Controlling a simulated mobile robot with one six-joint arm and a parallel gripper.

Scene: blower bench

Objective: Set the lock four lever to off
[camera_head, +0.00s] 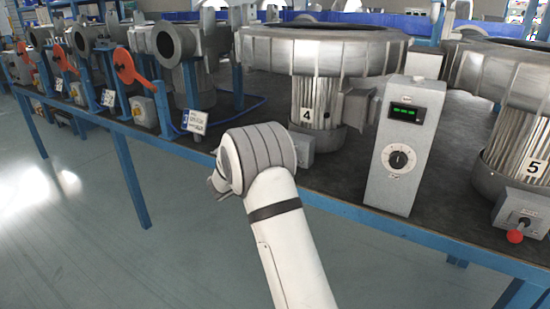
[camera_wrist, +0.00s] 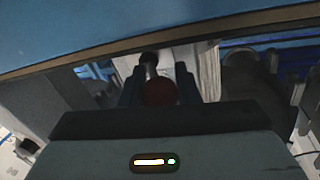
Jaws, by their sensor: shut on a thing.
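Blower four (camera_head: 325,100), a grey ribbed unit with a "4" label, stands on the bench. The small grey box (camera_head: 302,150) at its foot is partly hidden behind my arm. The lever is hidden in the head view. In the wrist view a lever with a dark red ball knob (camera_wrist: 159,92) lies between the two fingers of my gripper (camera_wrist: 160,85), which is shut on it. A pale box face shows beyond it. The on and off marks cannot be read.
A grey control box (camera_head: 405,145) with a green display and dial stands right of blower four. Blower five (camera_head: 520,130) has a red-knobbed lever (camera_head: 516,236). The blue bench edge (camera_head: 440,241) runs along the front; the floor before it is clear.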

